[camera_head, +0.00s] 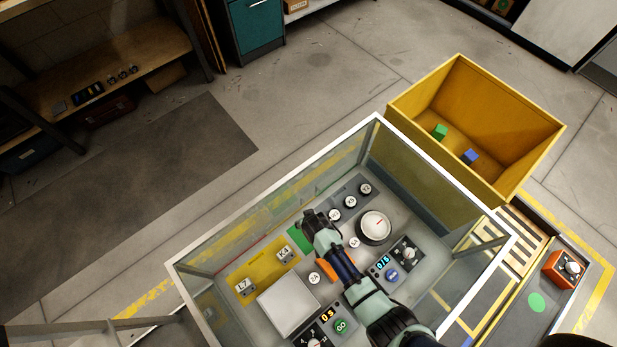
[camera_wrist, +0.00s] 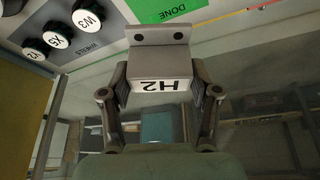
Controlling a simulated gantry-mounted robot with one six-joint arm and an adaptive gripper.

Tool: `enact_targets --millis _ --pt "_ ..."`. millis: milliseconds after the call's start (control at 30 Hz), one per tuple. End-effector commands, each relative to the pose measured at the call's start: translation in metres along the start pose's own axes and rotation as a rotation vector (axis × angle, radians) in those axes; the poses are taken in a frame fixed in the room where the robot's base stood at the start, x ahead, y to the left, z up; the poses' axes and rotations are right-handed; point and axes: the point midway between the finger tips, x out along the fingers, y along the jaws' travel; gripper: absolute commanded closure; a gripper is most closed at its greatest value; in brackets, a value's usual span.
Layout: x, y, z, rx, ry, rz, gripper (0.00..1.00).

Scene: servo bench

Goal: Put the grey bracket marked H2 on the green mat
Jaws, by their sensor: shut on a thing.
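The grey bracket marked H2 (camera_wrist: 158,62) is between the two fingers of my gripper (camera_wrist: 160,92) in the wrist view. Its label appears upside down, and its flange with two dark holes faces the top of the picture. My gripper is shut on it. The green mat (camera_wrist: 165,8), marked DONE, lies beyond the bracket at the top of the wrist view. In the head view the mat (camera_head: 298,240) shows just left of my gripper (camera_head: 314,218), which covers part of it. The bracket is not clearly distinguishable there.
Grey brackets L7 (camera_head: 244,287) and K4 (camera_head: 286,255) stand on a yellow mat (camera_head: 262,276). Clear panels with a white rim (camera_head: 275,190) enclose the bench.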

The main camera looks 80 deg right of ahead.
Motion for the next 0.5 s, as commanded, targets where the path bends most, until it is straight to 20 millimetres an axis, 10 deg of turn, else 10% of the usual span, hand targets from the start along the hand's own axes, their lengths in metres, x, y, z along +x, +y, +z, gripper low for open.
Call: enact_targets --millis 200,500 --pt "0.066 0.000 0.027 -0.001 0.000 0.000 0.79" --pt "0.079 0.000 0.033 -0.001 0.000 0.000 0.79"
